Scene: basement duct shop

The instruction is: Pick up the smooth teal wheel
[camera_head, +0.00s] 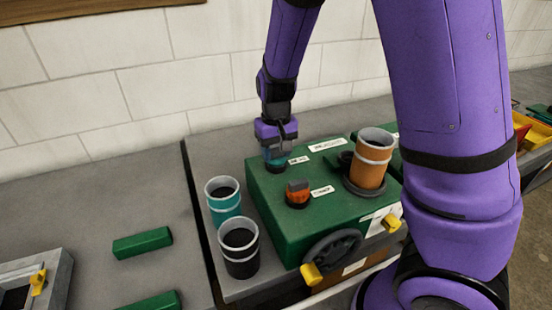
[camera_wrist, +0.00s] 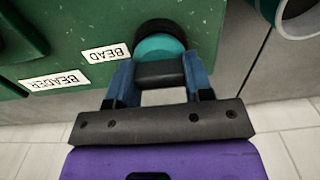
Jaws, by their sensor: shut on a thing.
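The smooth teal wheel (camera_head: 275,157) sits at the far left part of the top of a green machine (camera_head: 318,225). In the wrist view the teal wheel (camera_wrist: 158,47) shows just beyond the fingers, with a black round part behind it. My gripper (camera_head: 275,148) is pointed down at the wheel and is shut on it. In the wrist view my gripper (camera_wrist: 160,78) has its two blue fingers at the wheel's near side, with a dark block between them. The fingers' exact contact with the wheel is partly hidden.
An orange knob-like wheel (camera_head: 298,190) stands nearby on the machine, and a copper-coloured cup (camera_head: 371,160) to its right. A teal cup (camera_head: 223,200) and a dark cup (camera_head: 239,248) stand left of the machine. A black handwheel (camera_head: 332,252) is on its front.

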